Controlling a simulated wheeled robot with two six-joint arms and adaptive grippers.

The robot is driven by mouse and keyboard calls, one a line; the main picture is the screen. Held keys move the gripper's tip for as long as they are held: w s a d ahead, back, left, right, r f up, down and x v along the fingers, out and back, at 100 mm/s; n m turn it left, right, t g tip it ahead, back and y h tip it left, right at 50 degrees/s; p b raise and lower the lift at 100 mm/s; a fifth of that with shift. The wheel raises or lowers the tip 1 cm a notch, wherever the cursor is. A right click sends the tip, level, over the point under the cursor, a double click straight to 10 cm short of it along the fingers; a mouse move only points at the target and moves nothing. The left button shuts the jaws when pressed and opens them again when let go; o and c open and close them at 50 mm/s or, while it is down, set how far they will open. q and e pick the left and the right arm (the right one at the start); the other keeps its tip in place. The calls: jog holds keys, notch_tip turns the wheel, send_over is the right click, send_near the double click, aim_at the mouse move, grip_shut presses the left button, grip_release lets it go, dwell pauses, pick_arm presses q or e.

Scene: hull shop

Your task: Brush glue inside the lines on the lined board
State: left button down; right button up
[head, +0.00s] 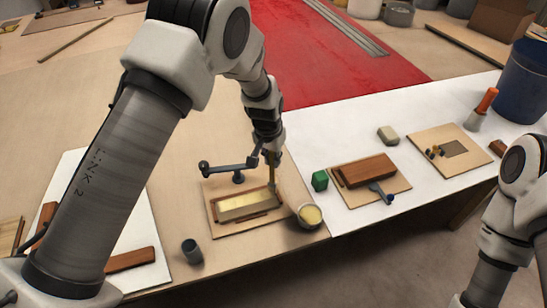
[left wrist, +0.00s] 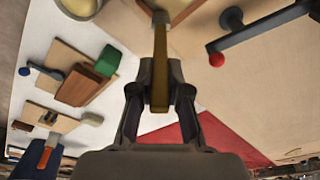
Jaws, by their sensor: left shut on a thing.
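My left gripper (head: 271,157) is shut on an upright brush (head: 274,181), whose tan handle (left wrist: 160,60) runs between the fingers in the left wrist view. The brush's lower end is over or at the right end of the lined board (head: 218,232); I cannot tell whether it touches. The board bears a pale yellow, partly shiny panel (head: 243,206) edged with brown strips. Its lines are too small to make out. A round glue pot (head: 309,216) with yellow contents stands just right of the board. My right gripper is out of view; only its arm shows at the right.
A dark grey jointed clamp (head: 238,167) stands behind the board. A grey cup (head: 192,251) is in front left. A green block (head: 320,180) and a board with a brown block (head: 367,170) are to the right. A blue bin (head: 524,82) stands far right.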

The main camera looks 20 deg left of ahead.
pick_arm(q)
jog(key=shift+r, duration=0.95)
jog(key=shift+s+a+r+p, duration=0.15)
jog(key=shift+r+p, duration=0.3)
jog(key=shift+r, duration=0.05)
jog(key=shift+s+a+r+p, duration=0.1)
jog(key=shift+r+p, duration=0.3)
jog(key=shift+r, duration=0.05)
jog(key=shift+r+p, duration=0.3)
jog(key=shift+r, duration=0.05)
jog(key=shift+w+d+r+p, duration=0.15)
jog(key=shift+w+r+p, duration=0.05)
jog(key=shift+r+p, duration=0.75)
jog(key=shift+s+r, duration=0.15)
jog(key=shift+r, duration=0.35)
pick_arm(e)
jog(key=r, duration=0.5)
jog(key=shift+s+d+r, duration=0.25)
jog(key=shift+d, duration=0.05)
pick_arm(q)
jog(key=shift+f, duration=0.1)
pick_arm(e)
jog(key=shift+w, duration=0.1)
